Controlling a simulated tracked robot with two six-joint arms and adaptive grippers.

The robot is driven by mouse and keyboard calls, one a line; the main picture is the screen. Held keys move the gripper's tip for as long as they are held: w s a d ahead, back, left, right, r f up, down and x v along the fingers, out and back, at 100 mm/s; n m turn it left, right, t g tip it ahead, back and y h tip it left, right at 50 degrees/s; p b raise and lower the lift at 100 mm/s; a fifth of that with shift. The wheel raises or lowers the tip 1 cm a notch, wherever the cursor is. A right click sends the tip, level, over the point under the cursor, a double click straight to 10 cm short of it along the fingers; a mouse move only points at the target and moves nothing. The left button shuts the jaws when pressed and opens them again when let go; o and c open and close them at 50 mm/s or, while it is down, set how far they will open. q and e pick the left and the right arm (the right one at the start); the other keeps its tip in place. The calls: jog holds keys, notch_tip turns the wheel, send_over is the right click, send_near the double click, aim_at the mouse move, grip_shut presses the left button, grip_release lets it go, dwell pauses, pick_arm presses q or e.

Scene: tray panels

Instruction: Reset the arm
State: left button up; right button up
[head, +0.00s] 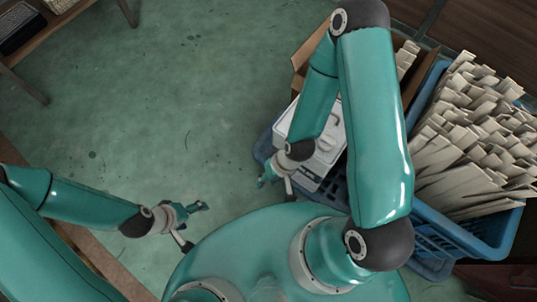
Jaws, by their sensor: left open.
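My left gripper (190,224) is at the end of the teal arm from the left. It hangs over bare green floor, and its jaws are open with nothing seen between them. My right gripper (277,180) is at the end of the folded arm on the right, beside the left edge of a blue crate. It is partly hidden by its own wrist, and its jaws are too small to read. My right arm (378,130) covers part of the crates.
A blue crate (447,228) full of pale folded paper-like pieces (470,140) stands at the right. A white box (318,165) sits in another blue crate (330,192) beside a cardboard box (300,62). Furniture edges (60,40) show at upper left. The green floor (190,100) is clear.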

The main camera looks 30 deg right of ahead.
jog(key=shift+d, duration=0.1)
notch_tip(320, 180, up, 13)
jog(key=p, duration=1.3)
jog(key=shift+w+r, duration=0.2)
